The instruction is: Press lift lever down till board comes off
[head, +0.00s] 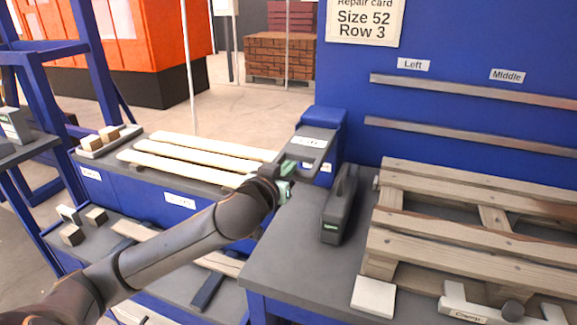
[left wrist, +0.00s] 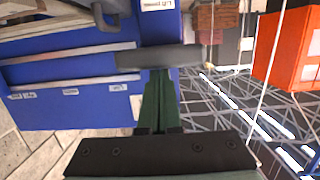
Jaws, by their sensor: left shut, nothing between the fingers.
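The wooden pallet (head: 480,215) with its boards lies on the grey bench at the right in the head view. My left gripper (head: 285,182) is at the bench's left end, beside a blue post with a labelled grey top (head: 312,141), well left of the pallet. In the left wrist view its green fingers (left wrist: 158,105) are shut, with nothing between them. A dark grey bar (left wrist: 160,58) crosses at their tips; it may be the lift lever, and I cannot tell whether they touch it. My right gripper is not in view.
A dark upright tool case (head: 338,208) stands between my left gripper and the pallet. A clamp (head: 470,307) and a white block (head: 374,297) are at the front. Pale loose boards (head: 185,160) lie on the left bench. Rails (head: 470,90) run along the blue wall.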

